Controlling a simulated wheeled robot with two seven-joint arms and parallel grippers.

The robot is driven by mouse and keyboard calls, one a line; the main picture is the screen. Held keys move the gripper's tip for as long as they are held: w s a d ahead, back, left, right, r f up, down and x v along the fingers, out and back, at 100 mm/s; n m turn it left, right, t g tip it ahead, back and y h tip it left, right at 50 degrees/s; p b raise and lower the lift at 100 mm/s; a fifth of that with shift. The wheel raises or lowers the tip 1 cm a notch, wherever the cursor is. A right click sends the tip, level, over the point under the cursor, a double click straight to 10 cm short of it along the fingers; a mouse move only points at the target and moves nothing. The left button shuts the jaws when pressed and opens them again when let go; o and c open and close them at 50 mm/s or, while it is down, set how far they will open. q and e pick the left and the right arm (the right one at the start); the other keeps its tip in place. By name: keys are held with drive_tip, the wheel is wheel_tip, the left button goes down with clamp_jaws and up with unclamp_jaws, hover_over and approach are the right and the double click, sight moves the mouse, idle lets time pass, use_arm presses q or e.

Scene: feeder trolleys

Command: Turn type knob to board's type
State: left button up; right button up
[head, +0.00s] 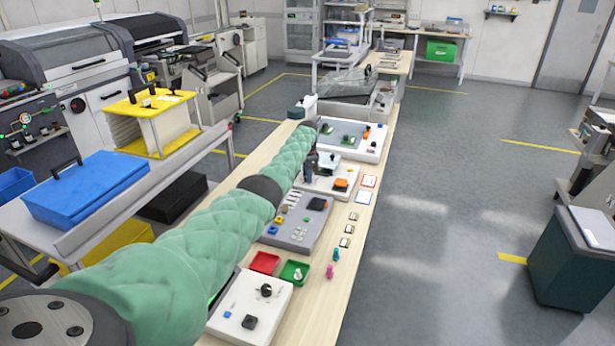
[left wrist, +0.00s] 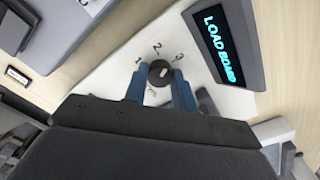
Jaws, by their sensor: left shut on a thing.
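The type knob (left wrist: 160,73) is a round black knob with a light mark on top, set in a white panel (left wrist: 225,98) in the left wrist view. The numbers 1, 2 and 3 are printed around it, but I cannot tell for sure which one the mark faces. My left gripper (left wrist: 157,88) has its two blue fingers on either side of the knob, shut on it. A dark display beside it (left wrist: 222,45) reads "LOAD BOARD" in cyan. In the head view my left gripper (head: 311,168) is over the white panel (head: 322,184), and the knob is hidden there.
A grey panel with small parts (head: 297,237) stands nearer on the bench. A red tray (head: 264,263), a green tray (head: 294,272) and a white box with a black knob (head: 275,307) are closer still. Another white unit (head: 372,147) stands beyond. Open floor lies to the right.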

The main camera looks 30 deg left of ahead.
use_arm(q)
drive_tip(key=shift+m, duration=1.3)
drive_tip(key=shift+r+m+b, duration=0.1)
drive_tip(key=shift+m+b, duration=0.3)
drive_tip(key=shift+m, duration=0.9)
use_arm(e)
drive_tip(key=r, duration=0.2)
drive_tip(key=w+r, duration=0.1)
drive_tip(key=r, duration=0.1)
drive_tip(key=shift+w+a, duration=0.15)
drive_tip(key=shift+a, duration=0.05)
drive_tip(key=shift+s, duration=0.2)
drive_tip(key=shift+a, duration=0.1)
